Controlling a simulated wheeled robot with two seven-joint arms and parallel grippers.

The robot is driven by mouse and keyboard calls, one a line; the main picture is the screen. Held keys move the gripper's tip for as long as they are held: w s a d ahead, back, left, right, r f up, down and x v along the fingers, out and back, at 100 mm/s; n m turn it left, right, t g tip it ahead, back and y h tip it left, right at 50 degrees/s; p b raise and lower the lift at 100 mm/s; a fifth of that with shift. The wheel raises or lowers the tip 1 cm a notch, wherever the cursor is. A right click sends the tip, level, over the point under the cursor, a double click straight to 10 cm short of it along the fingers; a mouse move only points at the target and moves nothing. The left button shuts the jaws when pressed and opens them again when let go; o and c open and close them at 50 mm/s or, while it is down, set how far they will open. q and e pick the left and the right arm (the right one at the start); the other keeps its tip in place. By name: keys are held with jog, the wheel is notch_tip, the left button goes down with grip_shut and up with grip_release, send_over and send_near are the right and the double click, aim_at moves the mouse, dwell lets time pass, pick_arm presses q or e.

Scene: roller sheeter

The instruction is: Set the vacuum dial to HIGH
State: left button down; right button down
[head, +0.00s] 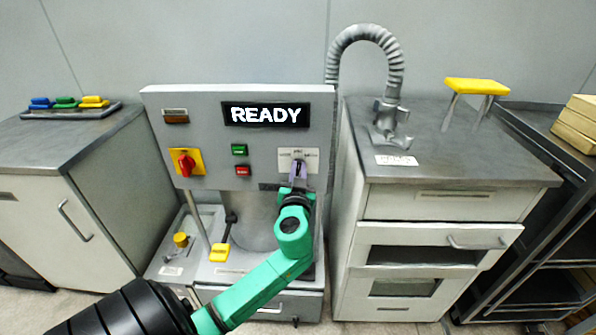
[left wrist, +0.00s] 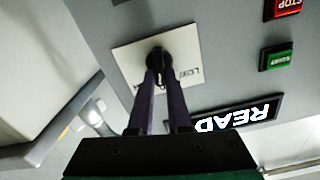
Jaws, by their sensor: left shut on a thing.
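The vacuum dial is a small black knob (left wrist: 158,62) on a white label plate (head: 284,158) at the right of the machine's front panel. My left gripper (head: 299,168) reaches up to it from below. In the left wrist view its two dark fingers (left wrist: 159,85) are shut on the knob from both sides. The plate's lettering is partly covered, and I cannot read which setting the knob points to. My right gripper is in neither view.
The display (head: 265,115) reads READY. A green button (head: 239,150), a red button (head: 243,171) and a red rotary switch (head: 186,163) on a yellow plate sit left of the dial. A cabinet with a ribbed hose (head: 365,35) stands close on the right.

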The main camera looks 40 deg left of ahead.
pick_arm(q)
jog(key=m, duration=0.3)
jog(key=shift+w+d+f, duration=0.1)
jog(key=shift+d+f+m, duration=0.1)
jog(key=shift+m, duration=1.8)
jog(key=c, duration=0.9)
grip_release()
jog(key=shift+o, duration=0.2)
